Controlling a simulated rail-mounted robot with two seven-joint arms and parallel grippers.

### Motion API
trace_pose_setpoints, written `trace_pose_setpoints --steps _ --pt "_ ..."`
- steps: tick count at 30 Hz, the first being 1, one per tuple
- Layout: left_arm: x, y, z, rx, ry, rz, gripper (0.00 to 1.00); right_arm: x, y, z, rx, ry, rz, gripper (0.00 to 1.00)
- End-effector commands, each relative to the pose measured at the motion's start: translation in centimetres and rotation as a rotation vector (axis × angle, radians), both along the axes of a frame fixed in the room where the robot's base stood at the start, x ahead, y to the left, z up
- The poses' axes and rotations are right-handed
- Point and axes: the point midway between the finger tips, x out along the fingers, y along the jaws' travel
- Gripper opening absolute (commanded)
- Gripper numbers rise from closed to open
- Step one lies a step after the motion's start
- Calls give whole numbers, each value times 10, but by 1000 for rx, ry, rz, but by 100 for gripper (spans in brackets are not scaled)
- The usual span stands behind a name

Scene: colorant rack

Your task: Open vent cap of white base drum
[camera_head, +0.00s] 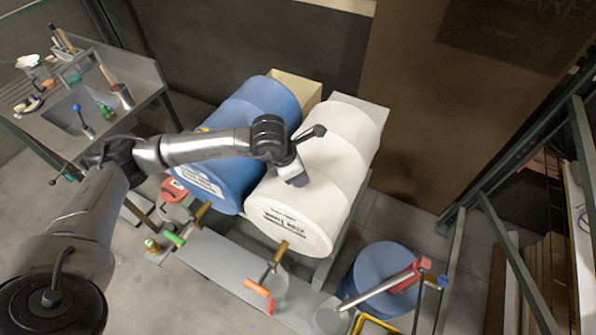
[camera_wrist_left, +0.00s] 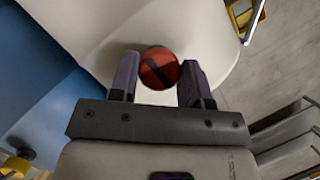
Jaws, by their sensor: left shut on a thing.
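The white base drum (camera_head: 330,150) lies on its side on a stand, its labelled end facing front; its pale curved side fills the top of the left wrist view (camera_wrist_left: 90,30). The vent cap (camera_wrist_left: 158,68), round and red with a dark bar across it, sits on that curved side. My left gripper (camera_head: 298,181) reaches down onto the drum near its front end. In the left wrist view my left gripper (camera_wrist_left: 158,82) has its two dark fingers on either side of the cap, shut on it. The cap is hidden in the head view. My right gripper is not in view.
A blue drum (camera_head: 225,140) lies left of the white one. A blue barrel (camera_head: 385,270) stands at right, beside green rack posts (camera_head: 510,240). A sink bench (camera_head: 135,70) stands at left.

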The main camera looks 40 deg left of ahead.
Motion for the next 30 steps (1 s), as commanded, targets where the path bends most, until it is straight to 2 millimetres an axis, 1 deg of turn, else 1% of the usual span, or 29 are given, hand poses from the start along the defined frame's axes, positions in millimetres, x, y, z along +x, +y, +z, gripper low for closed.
trace_pose_setpoints --steps 7,8,15,24,28,30 --pt "0 0 0 0 0 1 20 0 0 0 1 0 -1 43" --pt "0 0 0 0 0 1 44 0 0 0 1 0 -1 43" --pt "0 0 0 0 0 0 67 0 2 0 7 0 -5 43" --pt "-1 1 3 0 -1 -1 68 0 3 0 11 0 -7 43" --pt "-5 3 14 0 -2 -1 68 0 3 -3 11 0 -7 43" --pt "-9 6 26 1 -5 -1 68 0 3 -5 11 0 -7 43"
